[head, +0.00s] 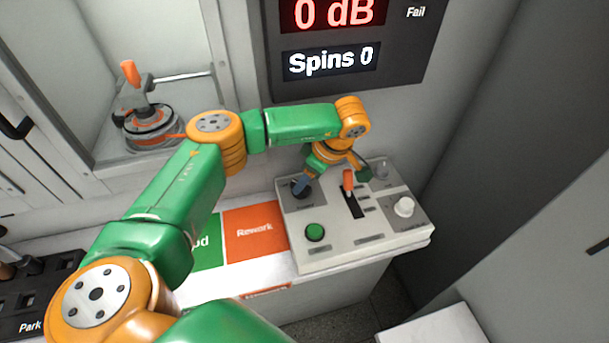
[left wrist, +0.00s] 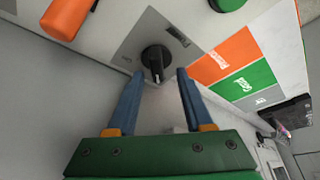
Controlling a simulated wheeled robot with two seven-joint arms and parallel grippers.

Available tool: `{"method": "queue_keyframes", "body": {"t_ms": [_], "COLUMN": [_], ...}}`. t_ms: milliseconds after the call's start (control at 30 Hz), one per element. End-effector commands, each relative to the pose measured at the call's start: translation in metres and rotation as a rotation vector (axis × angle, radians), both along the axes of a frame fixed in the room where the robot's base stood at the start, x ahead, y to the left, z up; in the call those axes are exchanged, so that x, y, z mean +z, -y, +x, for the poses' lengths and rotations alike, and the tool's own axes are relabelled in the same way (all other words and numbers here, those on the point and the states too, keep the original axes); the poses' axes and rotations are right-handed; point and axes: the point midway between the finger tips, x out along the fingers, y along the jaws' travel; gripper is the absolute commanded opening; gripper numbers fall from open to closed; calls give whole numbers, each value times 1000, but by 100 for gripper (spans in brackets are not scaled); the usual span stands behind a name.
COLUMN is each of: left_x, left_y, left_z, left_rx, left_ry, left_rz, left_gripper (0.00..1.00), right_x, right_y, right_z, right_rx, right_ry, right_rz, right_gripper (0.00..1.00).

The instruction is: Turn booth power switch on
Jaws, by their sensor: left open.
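The booth control box (head: 340,249) is a pale panel on the counter. My left gripper (head: 304,187) is over that corner and partly hides the switch in the head view. In the left wrist view its two blue fingers (left wrist: 157,76) are open, one on each side of the switch, with visible gaps. I cannot tell how deep the fingertips reach. My right gripper is out of view.
The panel also has an orange-handled lever (head: 348,182), a green button (head: 315,232) and a white knob (head: 404,206). An orange Rework mat (head: 254,232) lies left of it. A display (head: 330,60) reads 0 dB, Spins 0. A fixture (head: 150,127) stands in the booth.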

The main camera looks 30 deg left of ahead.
Motion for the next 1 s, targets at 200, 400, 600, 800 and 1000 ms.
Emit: {"method": "queue_keyframes", "body": {"t_ms": [200,400,600,800,1000], "left_x": [-17,-18,-18,-18,-18], "left_y": [-7,-6,-6,-6,-6], "left_z": [-1,0,-1,-1,-1], "left_rx": [-1,-1,-1,-4,-53], "left_ry": [0,1,0,0,-1], "left_rz": [-2,-3,-4,-4,-5], "left_gripper": [51,43,0,0,0], "right_x": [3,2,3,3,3], "right_y": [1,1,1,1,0], "right_z": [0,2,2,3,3], "right_rx": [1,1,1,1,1], "right_ry": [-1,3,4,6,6], "right_rz": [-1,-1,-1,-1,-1], "right_gripper": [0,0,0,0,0]}}
